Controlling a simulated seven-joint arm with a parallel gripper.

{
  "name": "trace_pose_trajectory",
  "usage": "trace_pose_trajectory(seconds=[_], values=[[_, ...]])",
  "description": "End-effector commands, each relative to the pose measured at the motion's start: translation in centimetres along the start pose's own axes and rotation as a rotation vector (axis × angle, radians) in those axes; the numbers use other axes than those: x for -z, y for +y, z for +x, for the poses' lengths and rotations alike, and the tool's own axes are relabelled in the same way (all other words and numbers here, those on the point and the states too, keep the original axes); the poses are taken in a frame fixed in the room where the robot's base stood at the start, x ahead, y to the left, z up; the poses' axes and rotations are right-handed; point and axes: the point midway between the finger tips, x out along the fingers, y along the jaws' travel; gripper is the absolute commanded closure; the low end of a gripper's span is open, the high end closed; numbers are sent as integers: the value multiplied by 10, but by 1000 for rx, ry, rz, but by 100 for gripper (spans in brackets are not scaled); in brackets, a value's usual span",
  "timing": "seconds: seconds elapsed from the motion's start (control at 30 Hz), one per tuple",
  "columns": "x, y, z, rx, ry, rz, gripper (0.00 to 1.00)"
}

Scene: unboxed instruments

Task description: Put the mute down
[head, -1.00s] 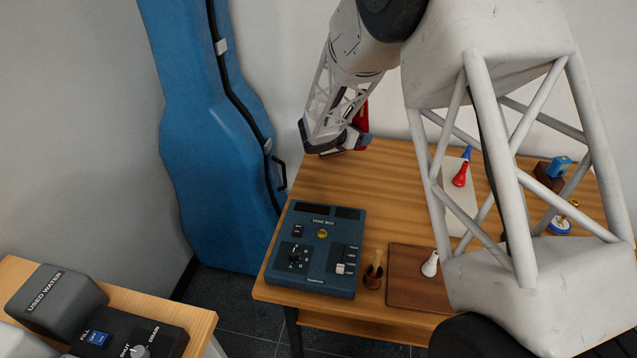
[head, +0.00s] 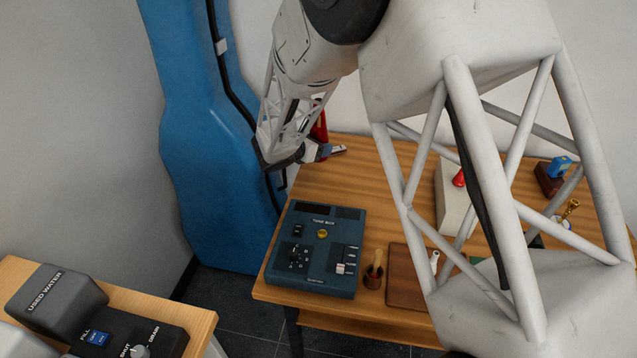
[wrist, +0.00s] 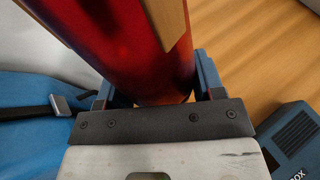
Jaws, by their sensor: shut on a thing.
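The mute is a shiny red, tapering body with a tan strip along it. It fills the upper middle of the wrist view (wrist: 135,45), and a red sliver of it shows behind my gripper in the head view (head: 319,122). My gripper (head: 322,152) is shut on the mute, with a blue finger on each side of it in the wrist view. It is over the far left of the wooden table (head: 345,180), near the blue case. The mute's far end is out of the wrist view, and I cannot tell its height above the table.
A blue instrument case (head: 200,130) leans at the left. A dark blue box with knobs (head: 318,270) stands at the table's front left. The table's far left is bare. My arm hides much of the right.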

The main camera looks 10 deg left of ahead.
Motion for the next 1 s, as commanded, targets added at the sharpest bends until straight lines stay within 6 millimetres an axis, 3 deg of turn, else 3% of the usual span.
trace_pose_trajectory(seconds=[0.23, 0.63, 1.0], values=[[9, 0, 4, 0, 0, -2, 64], [53, 0, 22, 0, 0, -1, 64], [58, 0, 24, 0, 0, 0, 64]])
